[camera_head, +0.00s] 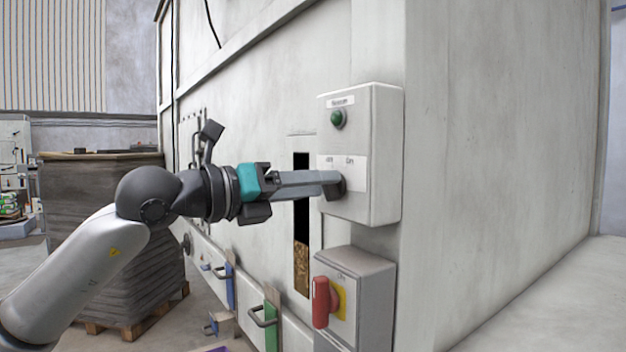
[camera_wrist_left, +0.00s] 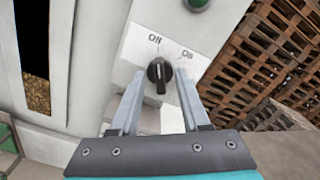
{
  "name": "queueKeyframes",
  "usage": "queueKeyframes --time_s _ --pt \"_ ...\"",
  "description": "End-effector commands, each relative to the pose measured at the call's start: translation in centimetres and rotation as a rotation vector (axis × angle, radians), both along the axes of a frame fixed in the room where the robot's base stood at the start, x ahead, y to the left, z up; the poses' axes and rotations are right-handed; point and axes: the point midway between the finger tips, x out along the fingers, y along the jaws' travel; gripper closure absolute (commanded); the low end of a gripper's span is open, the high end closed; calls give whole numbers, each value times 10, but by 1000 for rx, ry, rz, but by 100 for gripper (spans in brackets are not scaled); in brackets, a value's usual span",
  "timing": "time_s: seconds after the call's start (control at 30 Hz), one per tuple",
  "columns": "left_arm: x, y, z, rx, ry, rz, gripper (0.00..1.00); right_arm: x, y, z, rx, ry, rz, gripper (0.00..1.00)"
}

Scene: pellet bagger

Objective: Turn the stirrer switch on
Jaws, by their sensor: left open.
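The stirrer switch is a black rotary knob (camera_wrist_left: 160,76) on a light grey control box (camera_head: 385,150). In the left wrist view its label reads Off at upper left and On at upper right. The knob's grip stands roughly in line with Off. My left gripper (camera_wrist_left: 160,84) is open, with one finger on each side of the knob and gaps showing between them. In the head view the left gripper (camera_head: 328,184) reaches the box from the left, and its fingertips partly cover the knob (camera_head: 340,188). My right gripper is in neither view.
A green button (camera_head: 337,118) sits above the knob. A red rotary handle (camera_head: 321,302) on a yellow plate is on the lower box. A dark slot window (camera_head: 301,225) with brown pellets is left of the boxes. Blue (camera_head: 230,287) and green (camera_head: 271,325) handled parts are below.

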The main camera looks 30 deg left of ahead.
Motion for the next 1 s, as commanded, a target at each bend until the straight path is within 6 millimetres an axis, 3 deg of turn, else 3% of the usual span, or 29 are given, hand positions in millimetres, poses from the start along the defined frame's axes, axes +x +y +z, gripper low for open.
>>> queueKeyframes --time_s 0.2,0.6,1.0 --pt "0 0 0 -1 0 0 55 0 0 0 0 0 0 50" --pt "0 0 0 -1 1 0 100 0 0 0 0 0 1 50" --pt "0 0 0 -1 1 0 100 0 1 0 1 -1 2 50"
